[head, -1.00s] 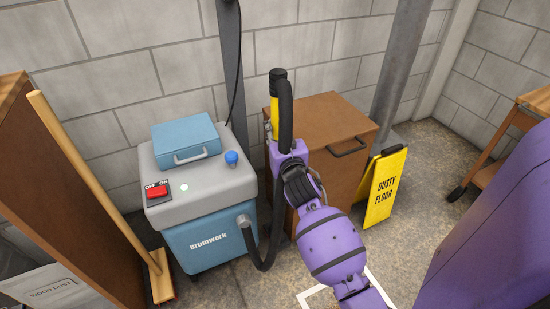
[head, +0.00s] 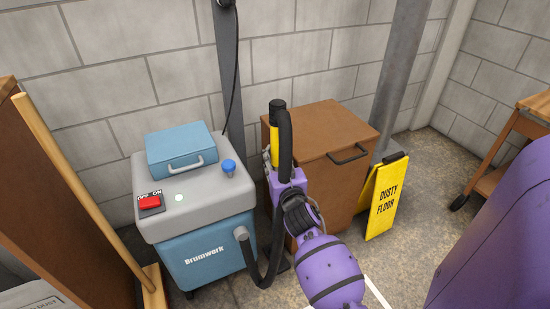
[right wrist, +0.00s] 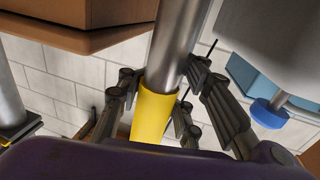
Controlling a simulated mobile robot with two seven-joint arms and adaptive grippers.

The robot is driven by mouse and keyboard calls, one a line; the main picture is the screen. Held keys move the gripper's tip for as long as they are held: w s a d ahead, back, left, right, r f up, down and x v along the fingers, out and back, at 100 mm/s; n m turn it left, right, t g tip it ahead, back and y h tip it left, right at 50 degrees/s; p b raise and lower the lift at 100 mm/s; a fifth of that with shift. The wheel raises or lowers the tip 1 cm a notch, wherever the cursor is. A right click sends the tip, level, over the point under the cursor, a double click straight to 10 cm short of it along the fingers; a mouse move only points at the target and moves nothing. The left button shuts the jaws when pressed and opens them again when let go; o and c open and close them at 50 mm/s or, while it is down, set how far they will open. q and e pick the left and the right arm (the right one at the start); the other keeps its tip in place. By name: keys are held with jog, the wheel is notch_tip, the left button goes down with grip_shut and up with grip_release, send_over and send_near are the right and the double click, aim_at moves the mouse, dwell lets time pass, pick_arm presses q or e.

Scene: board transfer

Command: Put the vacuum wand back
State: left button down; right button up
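The vacuum wand (head: 275,140) has a yellow grip and a black top where the dark hose (head: 285,145) bends over. It stands roughly upright in front of the brown cabinet. My right gripper (head: 284,174) is at the yellow grip. In the right wrist view the dark fingers of the gripper (right wrist: 160,88) lie on both sides of the wand (right wrist: 155,112), closed on it, with its silver tube running on beyond. The blue and grey vacuum (head: 205,255), marked Drumwork, stands to the left; the hose joins its side. My left gripper is not in view.
The brown cabinet (head: 325,125) stands behind the wand. A yellow floor sign (head: 383,200) leans by a grey pole (head: 398,75). A blue case (head: 180,145) and blue knob (head: 228,167) top the vacuum. A broom (head: 75,185) stands left; a wooden cart (head: 505,150) right.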

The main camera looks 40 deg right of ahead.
jog(key=o, duration=0.4)
jog(key=shift+s+a+r, duration=0.1)
jog(key=shift+r, duration=0.05)
jog(key=p+v, duration=0.2)
jog(key=v, duration=0.9)
jog(key=shift+s+a, duration=0.1)
jog(key=shift+s, duration=0.25)
